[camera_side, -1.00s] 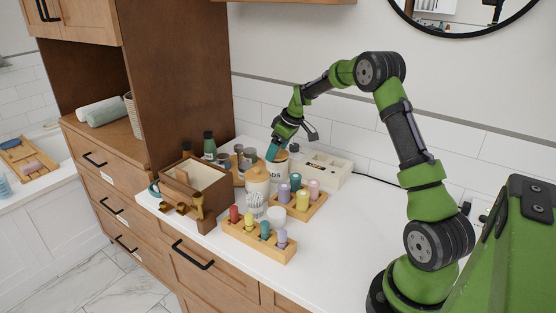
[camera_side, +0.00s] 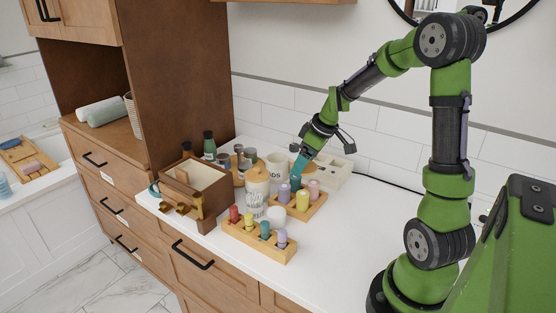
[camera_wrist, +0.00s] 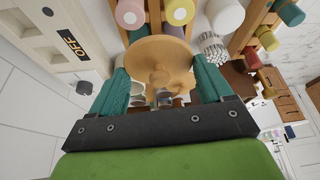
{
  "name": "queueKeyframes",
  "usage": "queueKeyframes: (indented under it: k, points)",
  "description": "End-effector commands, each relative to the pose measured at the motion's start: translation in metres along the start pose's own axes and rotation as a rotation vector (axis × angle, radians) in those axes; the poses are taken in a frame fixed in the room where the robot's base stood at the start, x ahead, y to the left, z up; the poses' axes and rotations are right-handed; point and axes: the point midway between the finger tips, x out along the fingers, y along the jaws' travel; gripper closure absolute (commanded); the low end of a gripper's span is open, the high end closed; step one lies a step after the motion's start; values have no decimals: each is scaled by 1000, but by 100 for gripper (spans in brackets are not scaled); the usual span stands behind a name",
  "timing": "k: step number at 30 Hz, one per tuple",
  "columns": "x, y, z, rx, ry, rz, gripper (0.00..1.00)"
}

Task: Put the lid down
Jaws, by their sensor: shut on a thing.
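My gripper (camera_side: 297,172) is shut on a round wooden lid. In the wrist view the lid (camera_wrist: 158,50) lies between the two teal fingers of my gripper (camera_wrist: 163,85), its knob facing the camera. In the side view the lid is mostly hidden behind the fingers. An open-topped white jar (camera_side: 276,165) stands just left of my gripper. A second jar (camera_side: 256,198), holding white cotton swabs, stands in front of it with a wooden top on.
Wooden racks of coloured bottles (camera_side: 312,208) (camera_side: 258,244) stand below and in front of my gripper. The right counter (camera_side: 335,245) is clear.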

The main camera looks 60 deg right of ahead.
Motion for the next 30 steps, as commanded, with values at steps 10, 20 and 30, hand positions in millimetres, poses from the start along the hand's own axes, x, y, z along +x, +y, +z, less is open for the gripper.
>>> queueKeyframes:
  k: [10, 20, 30]
  points:
    - [-8, -36, -4, 216, 3, 94, 50]
    - [-38, -149, -44, 207, 4, 89, 50]
    - [-38, -158, -41, 185, -5, 77, 50]
